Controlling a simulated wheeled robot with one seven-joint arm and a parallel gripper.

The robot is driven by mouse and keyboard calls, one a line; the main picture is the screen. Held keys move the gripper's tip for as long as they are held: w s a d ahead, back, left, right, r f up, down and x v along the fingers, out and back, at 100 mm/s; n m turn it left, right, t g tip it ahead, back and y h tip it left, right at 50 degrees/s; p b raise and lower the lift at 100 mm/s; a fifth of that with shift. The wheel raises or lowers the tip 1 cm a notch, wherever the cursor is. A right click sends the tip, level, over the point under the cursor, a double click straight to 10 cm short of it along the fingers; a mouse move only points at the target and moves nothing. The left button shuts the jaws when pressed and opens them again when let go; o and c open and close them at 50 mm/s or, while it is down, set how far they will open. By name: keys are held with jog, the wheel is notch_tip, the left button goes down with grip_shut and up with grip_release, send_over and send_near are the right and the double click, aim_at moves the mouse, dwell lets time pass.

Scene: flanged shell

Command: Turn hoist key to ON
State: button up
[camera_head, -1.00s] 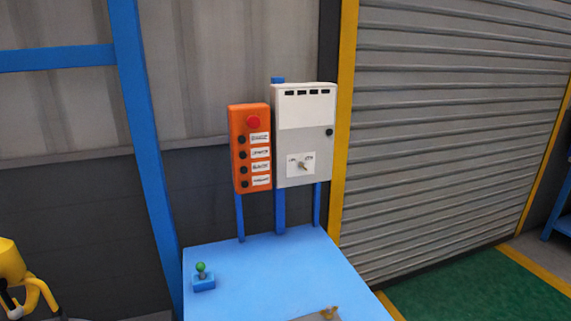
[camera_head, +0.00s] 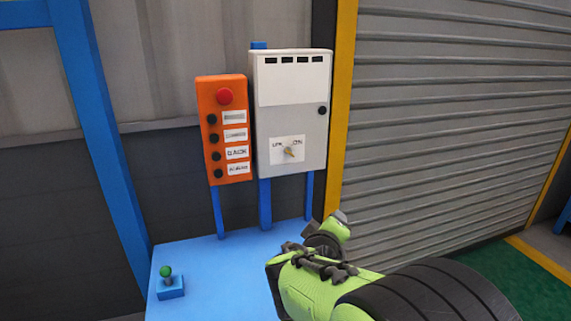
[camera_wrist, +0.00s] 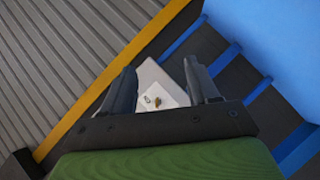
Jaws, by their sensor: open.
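The hoist key (camera_head: 289,152) is a small brass-coloured key on a white label plate (camera_head: 280,145), low on the front of a grey and white control cabinet (camera_head: 302,131). The label shows ON at its right; the left word is blurred. Which way the key points is too small to tell. In the wrist view the key (camera_wrist: 156,102) shows between the dark fingers of my gripper (camera_wrist: 160,72). They are open, empty and apart from the key. In the head view my green arm is at lower right, below the cabinet.
An orange button box (camera_head: 224,130) with a red button (camera_head: 225,96) stands just left of the cabinet. A blue table (camera_head: 208,263) lies below, with a green-knobbed joystick (camera_head: 169,288) at left. A roller shutter (camera_head: 450,120) and yellow post (camera_head: 343,110) are to the right.

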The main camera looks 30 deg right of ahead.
jog(key=w+d+n+t+h+b, duration=0.2)
jog(key=w+d+n+t+h, duration=0.1)
jog(key=w+n, duration=0.25)
jog(key=n+t+y+b, duration=0.1)
jog(key=n+t+y, duration=0.35)
jog(key=n, duration=0.85)
send_near(289, 152)
jog(key=w+d+f+t+h+p, duration=0.1)
jog(key=w+d+h+p, duration=0.1)
jog(key=w+d+p, duration=0.2)
jog(key=w+p, duration=0.3)
jog(key=p, duration=0.4)
jog(key=shift+w+d+t, duration=0.25)
jog(key=shift+w+t, duration=0.1)
jog(key=c, duration=1)
jog(key=shift+c, duration=0.2)
